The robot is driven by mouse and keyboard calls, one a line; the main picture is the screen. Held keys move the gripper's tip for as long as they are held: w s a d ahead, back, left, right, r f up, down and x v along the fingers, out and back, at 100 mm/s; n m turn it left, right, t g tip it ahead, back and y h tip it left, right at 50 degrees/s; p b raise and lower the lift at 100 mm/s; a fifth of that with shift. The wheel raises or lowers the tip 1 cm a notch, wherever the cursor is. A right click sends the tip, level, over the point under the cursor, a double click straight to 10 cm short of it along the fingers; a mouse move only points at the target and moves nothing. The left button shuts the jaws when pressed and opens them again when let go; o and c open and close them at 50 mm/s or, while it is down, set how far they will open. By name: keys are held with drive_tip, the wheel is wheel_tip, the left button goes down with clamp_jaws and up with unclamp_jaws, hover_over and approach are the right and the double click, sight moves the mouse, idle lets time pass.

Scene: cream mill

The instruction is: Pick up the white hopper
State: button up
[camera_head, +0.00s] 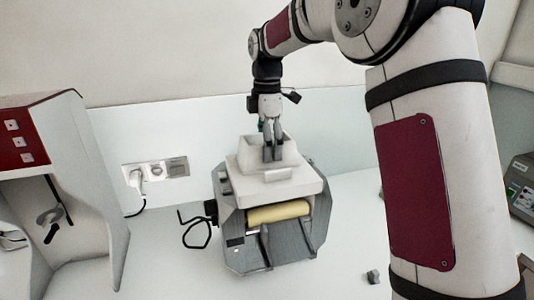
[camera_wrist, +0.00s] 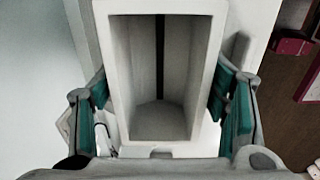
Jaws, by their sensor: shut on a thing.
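The white hopper (camera_head: 290,187) sits on top of the grey mill (camera_head: 236,245) in the head view, or so close above it that I see no clear gap. It looks upright. My gripper (camera_head: 270,150) reaches down from above onto the hopper's narrow upper part. In the wrist view, the open top of the hopper (camera_wrist: 112,60) faces me and its inside looks empty. The teal-padded fingers of my gripper (camera_wrist: 162,95) lie on its left and right sides, shut on it. The hopper's underside is hidden.
A yellow roller (camera_head: 278,212) shows at the mill's front. A black cable loops at its left. A wall socket (camera_head: 155,172) is behind. A white and red machine (camera_head: 75,190) stands left, a dark device (camera_head: 524,190) at far right. A small grey piece (camera_head: 374,277) lies on the table.

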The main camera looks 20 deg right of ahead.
drive_tip(key=shift+w+r+b, duration=0.1)
drive_tip(key=shift+r+b, duration=0.25)
drive_tip(key=shift+r, duration=0.4)
wheel_tip(320, 180, up, 2)
drive_tip(key=shift+b, duration=0.45)
drive_tip(key=s+a+r, duration=0.1)
drive_tip(key=s, duration=1.5)
drive_tip(key=shift+s+r+b, duration=0.15)
drive_tip(key=shift+r+b, duration=0.05)
drive_tip(key=shift+b, duration=0.25)
